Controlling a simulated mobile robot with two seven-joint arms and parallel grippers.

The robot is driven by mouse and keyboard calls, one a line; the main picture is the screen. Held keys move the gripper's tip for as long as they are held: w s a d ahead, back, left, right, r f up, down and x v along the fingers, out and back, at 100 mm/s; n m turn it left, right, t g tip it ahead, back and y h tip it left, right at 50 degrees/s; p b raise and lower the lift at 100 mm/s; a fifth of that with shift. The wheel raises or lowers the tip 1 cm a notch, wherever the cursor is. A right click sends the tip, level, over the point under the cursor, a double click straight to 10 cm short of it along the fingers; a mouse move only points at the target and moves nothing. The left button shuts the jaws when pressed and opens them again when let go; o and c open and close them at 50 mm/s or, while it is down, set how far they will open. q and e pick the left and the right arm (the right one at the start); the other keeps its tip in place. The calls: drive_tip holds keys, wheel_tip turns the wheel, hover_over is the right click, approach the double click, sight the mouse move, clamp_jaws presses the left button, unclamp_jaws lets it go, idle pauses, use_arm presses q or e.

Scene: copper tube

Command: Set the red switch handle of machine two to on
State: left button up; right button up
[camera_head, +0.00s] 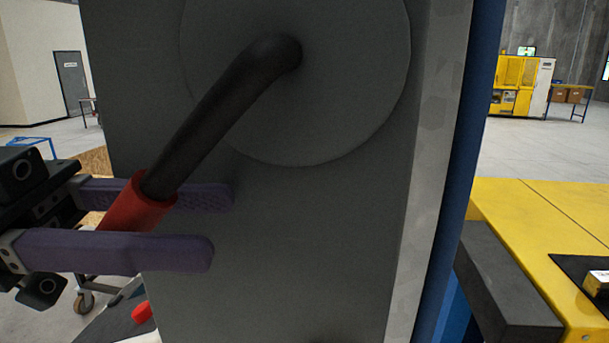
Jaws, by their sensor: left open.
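The switch handle is a dark lever (215,120) with a red grip (138,208) at its lower end. It slants down and to the left from a round grey disc (340,110) on the front of a dark grey machine cabinet (290,250). My left gripper (222,225) comes in from the left. Its two purple fingers are open, one on the far side of the red grip and one on the near side. The near finger hides part of the grip, and I cannot tell whether either finger touches it. My right gripper is not in view.
A yellow table or machine top (550,230) with a dark grey block (500,285) stands at the right, beside the cabinet's blue edge (465,170). A small red part (142,312) shows at the lower left. A yellow machine (518,85) stands far back.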

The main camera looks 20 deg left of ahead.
use_arm(q)
drive_tip(key=shift+w+d, duration=0.1)
drive_tip(key=shift+d, duration=0.15)
clamp_jaws()
idle(1.4)
